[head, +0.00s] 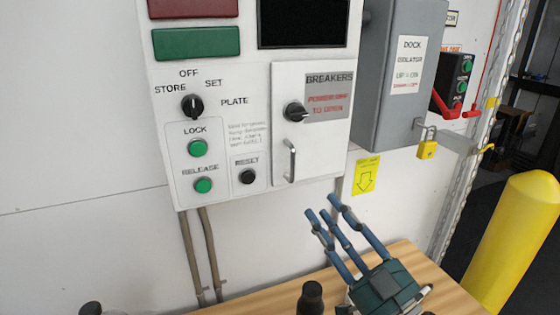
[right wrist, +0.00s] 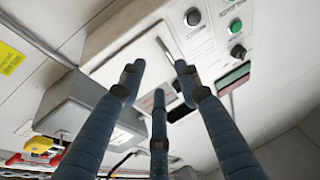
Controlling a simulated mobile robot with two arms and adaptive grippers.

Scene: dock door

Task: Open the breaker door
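The breaker door (head: 325,158) is a white panel marked BREAKERS on the right of the control box. It looks shut flat against the box. It has a dark round knob (head: 295,112) and a vertical metal handle (head: 291,160). My right gripper (head: 328,211) is below and right of the door, its three blue fingers spread and pointing up, with nothing between them. In the right wrist view the fingers (right wrist: 159,75) point toward the box, and the handle (right wrist: 166,49) shows beyond the tips, apart from them. My left gripper is not in view.
The control box (head: 220,85) carries a selector dial (head: 192,105) and green and black buttons. A grey isolator box (head: 398,110) with a yellow padlock (head: 427,150) juts out at right. A wooden surface (head: 262,300) lies below, bearing a dark object (head: 311,297). A yellow bollard (head: 515,240) stands at right.

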